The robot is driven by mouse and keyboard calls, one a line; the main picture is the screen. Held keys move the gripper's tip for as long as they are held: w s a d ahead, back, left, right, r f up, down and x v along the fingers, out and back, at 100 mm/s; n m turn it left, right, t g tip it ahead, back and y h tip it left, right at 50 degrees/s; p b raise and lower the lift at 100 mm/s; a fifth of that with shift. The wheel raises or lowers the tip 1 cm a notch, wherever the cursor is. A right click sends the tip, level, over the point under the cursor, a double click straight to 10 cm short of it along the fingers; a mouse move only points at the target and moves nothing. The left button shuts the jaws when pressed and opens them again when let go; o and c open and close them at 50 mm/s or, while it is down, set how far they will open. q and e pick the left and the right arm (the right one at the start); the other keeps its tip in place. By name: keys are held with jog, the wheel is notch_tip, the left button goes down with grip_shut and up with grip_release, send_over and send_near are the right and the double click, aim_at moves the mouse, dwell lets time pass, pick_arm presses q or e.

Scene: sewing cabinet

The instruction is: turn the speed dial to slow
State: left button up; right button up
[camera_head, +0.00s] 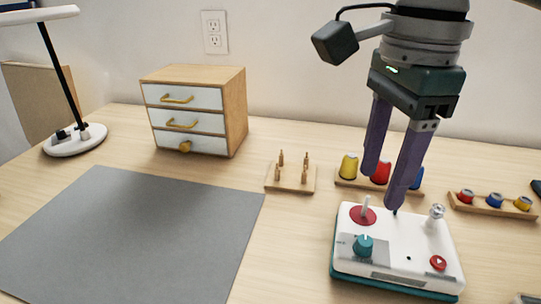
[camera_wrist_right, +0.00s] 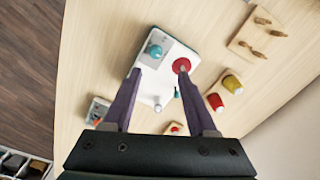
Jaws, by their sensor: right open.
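A white machine with a teal base (camera_head: 408,239) sits at the front right of the table. Its teal dial (camera_head: 363,245) stands at the front left of the top, and shows in the right wrist view (camera_wrist_right: 155,49) too. A red disc with a pale post (camera_head: 362,215) is behind the dial, a silver knob (camera_head: 436,212) at the back right, a red button (camera_head: 438,263) at the front right. My right gripper (camera_head: 381,189) is open and empty, pointing down near the machine's back edge, behind and apart from the dial. The dial's marking is too small to read. My left gripper is out of view.
Thread spools (camera_head: 348,167) stand on a rack behind the machine, close to my right fingers. A bobbin rack (camera_head: 490,207) is at right, a peg block (camera_head: 291,180) at left. Farther left are a grey mat (camera_head: 130,235), drawer cabinet (camera_head: 240,100) and lamp (camera_head: 74,138).

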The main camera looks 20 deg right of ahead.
aim_at(366, 241)
jog(key=f+b, duration=0.1)
jog(key=f, duration=0.4)
jog(key=s+f+b, duration=0.1)
jog(key=f, duration=0.2)
jog(key=shift+f+b, duration=0.35)
jog(key=shift+w+f, duration=0.1)
jog(key=shift+f, duration=0.45)
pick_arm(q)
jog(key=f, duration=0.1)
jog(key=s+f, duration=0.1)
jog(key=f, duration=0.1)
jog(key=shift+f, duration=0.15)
pick_arm(e)
grip_shut()
